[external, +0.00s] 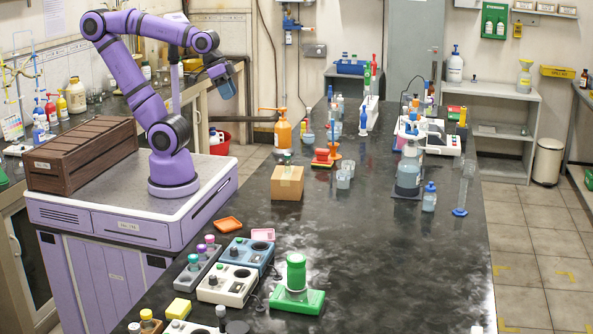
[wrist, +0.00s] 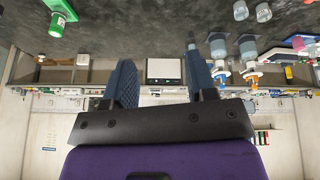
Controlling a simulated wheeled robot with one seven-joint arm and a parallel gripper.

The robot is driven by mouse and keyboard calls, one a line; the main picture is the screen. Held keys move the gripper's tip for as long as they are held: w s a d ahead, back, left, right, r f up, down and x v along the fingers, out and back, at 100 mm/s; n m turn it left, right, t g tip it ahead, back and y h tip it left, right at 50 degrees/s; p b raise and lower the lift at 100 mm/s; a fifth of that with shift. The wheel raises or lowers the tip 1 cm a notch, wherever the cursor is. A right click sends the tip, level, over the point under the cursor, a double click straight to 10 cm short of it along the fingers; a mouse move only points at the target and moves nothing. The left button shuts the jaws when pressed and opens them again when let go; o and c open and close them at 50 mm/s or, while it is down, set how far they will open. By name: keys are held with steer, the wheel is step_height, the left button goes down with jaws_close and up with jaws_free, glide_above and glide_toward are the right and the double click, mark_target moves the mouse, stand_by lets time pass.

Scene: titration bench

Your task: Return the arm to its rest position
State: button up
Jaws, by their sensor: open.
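My arm (external: 165,140) is purple with dark joints and rises from a purple wheeled base on the left in the external view. It is bent, with the elbow high. My gripper (external: 228,88) hangs in the air left of the black bench, pointing down and to the right. In the wrist view my gripper (wrist: 160,72) shows two blue fingers spread apart with nothing between them. It touches no object.
The black bench (external: 390,270) holds bottles and glassware. A cardboard box (external: 287,184) and an orange pump bottle (external: 282,132) stand near its left edge. A brown slatted crate (external: 80,155) sits on my base. A green-topped device (external: 296,285) stands at the front.

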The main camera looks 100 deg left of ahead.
steer(key=shift+s+d+r+m, duration=0.15)
steer(key=shift+s+d+m, duration=0.2)
steer(key=shift+s+m, duration=0.25)
steer(key=shift+s+d+r+m, duration=0.1)
steer(key=shift+s+d+m, duration=0.2)
steer(key=shift+s+m, duration=0.3)
stand_by(0.4)
